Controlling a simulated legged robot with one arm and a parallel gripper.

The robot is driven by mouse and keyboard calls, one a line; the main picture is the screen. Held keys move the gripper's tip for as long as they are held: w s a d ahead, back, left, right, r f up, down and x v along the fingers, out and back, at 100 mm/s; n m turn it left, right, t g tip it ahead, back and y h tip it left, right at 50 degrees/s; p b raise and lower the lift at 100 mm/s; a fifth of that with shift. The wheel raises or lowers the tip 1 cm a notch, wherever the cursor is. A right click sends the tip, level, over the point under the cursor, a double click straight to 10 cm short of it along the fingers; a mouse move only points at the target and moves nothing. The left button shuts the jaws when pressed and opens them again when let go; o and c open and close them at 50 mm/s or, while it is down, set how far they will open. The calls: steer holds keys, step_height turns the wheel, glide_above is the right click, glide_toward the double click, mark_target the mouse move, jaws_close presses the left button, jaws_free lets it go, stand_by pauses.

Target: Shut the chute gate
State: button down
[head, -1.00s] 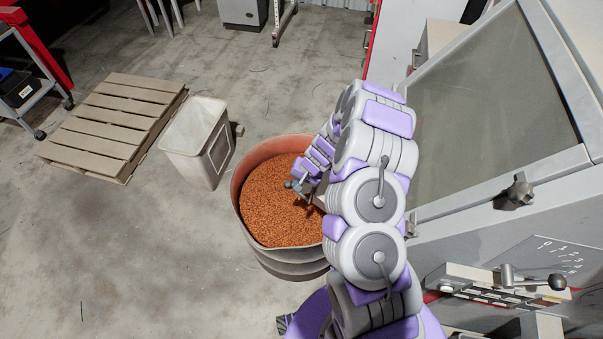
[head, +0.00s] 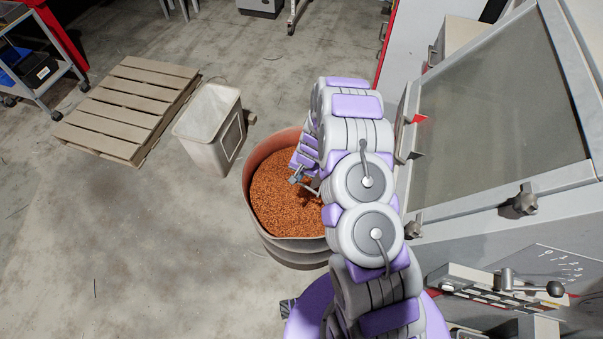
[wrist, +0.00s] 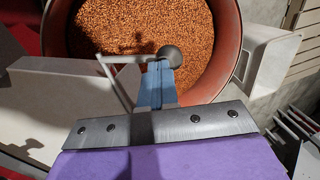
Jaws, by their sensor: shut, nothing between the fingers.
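My gripper (head: 296,179) is shut and empty over the red drum (head: 274,250), which is heaped with copper granules (head: 280,200). In the wrist view its blue-grey fingertips (wrist: 158,72) are at a dark round knob (wrist: 169,55) on a thin bent rod (wrist: 118,75). The fingertips overlap the knob in the picture; I cannot tell whether they touch it. A pale grey metal body (wrist: 60,105), perhaps the chute, lies left of the rod. In the head view my arm hides the chute area, and I cannot tell how far open the gate is.
The grey machine (head: 450,210) with a sloped window stands close on the right. It carries a black-knobbed lever (head: 555,289) beside a numbered scale. A white bin (head: 205,135) and a wooden pallet (head: 125,110) are left of the drum. Bare floor lies at front left.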

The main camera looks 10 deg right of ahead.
steer(key=w+a+f+b, duration=0.2)
steer(key=a+f+b, duration=0.2)
steer(key=f, duration=0.2)
steer(key=shift+a+f, duration=0.3)
steer(key=shift+f, duration=0.05)
steer(key=shift+s+f, duration=0.1)
stand_by(0.4)
steer(key=w+a+r+p, duration=0.2)
steer(key=a+r, duration=0.1)
steer(key=r, duration=1)
steer(key=shift+a+p, duration=0.3)
steer(key=shift+a, duration=0.05)
steer(key=shift+r, duration=0.15)
